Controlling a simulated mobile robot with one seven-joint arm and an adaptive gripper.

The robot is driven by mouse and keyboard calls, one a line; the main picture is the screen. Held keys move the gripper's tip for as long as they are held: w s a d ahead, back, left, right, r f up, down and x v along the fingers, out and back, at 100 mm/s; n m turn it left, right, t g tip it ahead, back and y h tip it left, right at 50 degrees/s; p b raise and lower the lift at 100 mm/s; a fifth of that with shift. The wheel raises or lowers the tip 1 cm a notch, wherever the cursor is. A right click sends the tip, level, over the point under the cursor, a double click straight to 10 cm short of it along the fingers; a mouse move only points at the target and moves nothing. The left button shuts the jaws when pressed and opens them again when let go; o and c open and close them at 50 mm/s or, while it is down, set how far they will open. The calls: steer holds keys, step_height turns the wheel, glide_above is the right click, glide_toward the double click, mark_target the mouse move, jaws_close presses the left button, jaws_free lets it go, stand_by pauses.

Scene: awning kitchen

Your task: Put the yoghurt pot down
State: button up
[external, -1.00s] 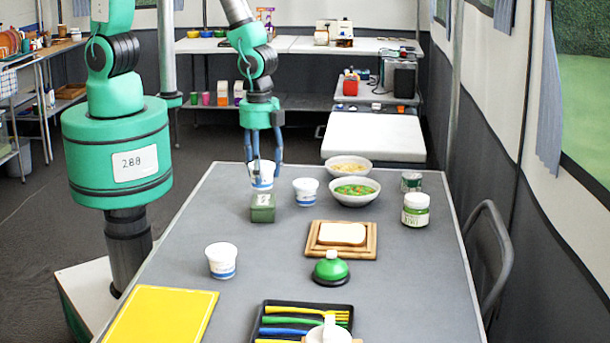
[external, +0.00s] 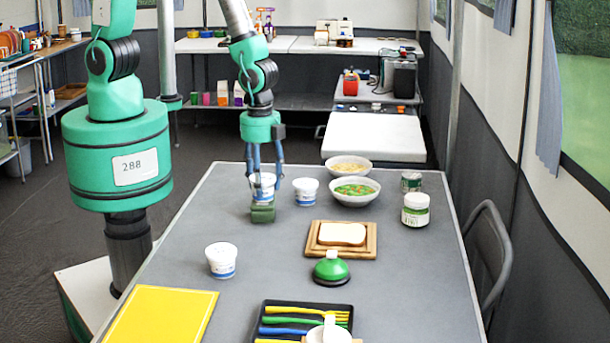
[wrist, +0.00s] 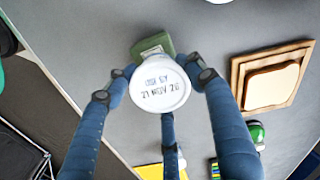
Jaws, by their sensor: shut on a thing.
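A white yoghurt pot with blue print (external: 263,187) is held upright in my gripper (external: 264,180), over a small green box (external: 262,215) at the table's far left. In the wrist view my gripper's blue fingers (wrist: 162,88) close around the pot, and its lid (wrist: 160,84) with a printed date faces the camera. The green box (wrist: 152,45) shows partly behind the pot. I cannot tell whether the pot's base touches the box. Two similar pots stand on the table, one just right of my gripper (external: 305,192) and one nearer the camera (external: 221,261).
Two bowls of food (external: 354,192) (external: 348,165), a jar (external: 416,212) and a tin (external: 411,181) stand to the right. Nearer are a bread board (external: 315,240), a green-topped object (external: 331,270), a cutlery tray (external: 285,304) and a yellow board (external: 160,312). Grey tabletop between them is clear.

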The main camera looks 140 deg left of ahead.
steer(key=shift+f, duration=0.1)
steer(key=o, duration=1.3)
steer(key=shift+o, duration=0.2)
step_height(320, 180, up, 12)
steer(key=p, duration=0.2)
steer(key=shift+s+p, duration=0.15)
steer(key=shift+p, duration=0.2)
